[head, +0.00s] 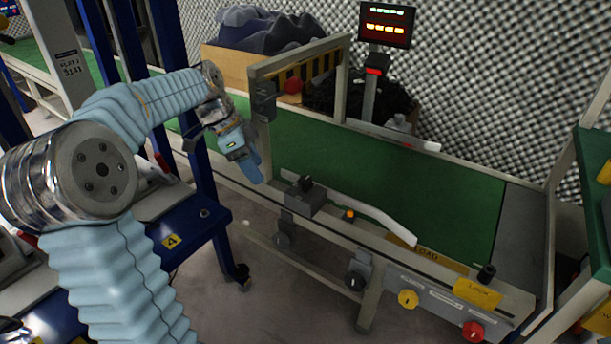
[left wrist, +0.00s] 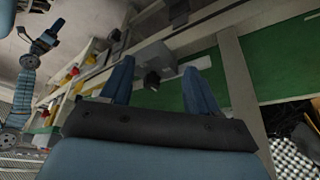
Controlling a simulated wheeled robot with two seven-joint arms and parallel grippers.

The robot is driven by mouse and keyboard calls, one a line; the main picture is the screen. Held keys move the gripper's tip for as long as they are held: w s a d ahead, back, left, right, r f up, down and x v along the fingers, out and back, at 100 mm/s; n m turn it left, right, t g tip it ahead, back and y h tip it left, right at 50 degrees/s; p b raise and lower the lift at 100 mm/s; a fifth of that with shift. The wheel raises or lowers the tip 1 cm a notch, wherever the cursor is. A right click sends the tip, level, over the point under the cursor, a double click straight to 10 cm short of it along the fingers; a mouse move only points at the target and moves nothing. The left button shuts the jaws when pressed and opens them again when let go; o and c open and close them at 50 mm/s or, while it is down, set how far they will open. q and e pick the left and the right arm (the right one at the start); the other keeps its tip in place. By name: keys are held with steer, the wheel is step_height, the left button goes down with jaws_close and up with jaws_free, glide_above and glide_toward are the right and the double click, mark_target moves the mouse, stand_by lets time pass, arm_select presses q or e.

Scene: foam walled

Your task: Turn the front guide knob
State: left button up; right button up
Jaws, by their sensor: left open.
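A dark knob (head: 305,184) sits on a grey block (head: 303,201) on the near rail of the green conveyor, beside a curved white guide strip (head: 372,213). I take it for the front guide knob. My left gripper (head: 257,176) is left of the knob and apart from it. In the left wrist view my left gripper (left wrist: 158,72) is open and empty, and the dark knob (left wrist: 152,80) shows between its fingers, farther off. My right gripper (left wrist: 45,42) shows small at the upper left of the left wrist view; its jaws are too small to read.
A metal arch (head: 300,62) stands over the belt (head: 440,180), close to my left gripper. Another black knob (head: 487,272), a yellow knob (head: 408,299) and a red knob (head: 473,331) are along the near side. A blue frame (head: 197,165) stands left. A display (head: 386,24) is behind.

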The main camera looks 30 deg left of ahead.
arm_select(q)
glide_above(305, 179)
steer(key=s+a, duration=0.2)
steer(key=shift+a, duration=0.15)
steer(key=b+x, duration=0.1)
steer(key=x, duration=0.3)
steer(key=shift+w+d, duration=0.15)
steer(key=shift+d, duration=0.05)
steer(key=shift+w+d+f, duration=0.15)
steer(key=shift+d+f, duration=0.05)
steer(key=shift+f, duration=0.35)
steer(key=c, duration=1)
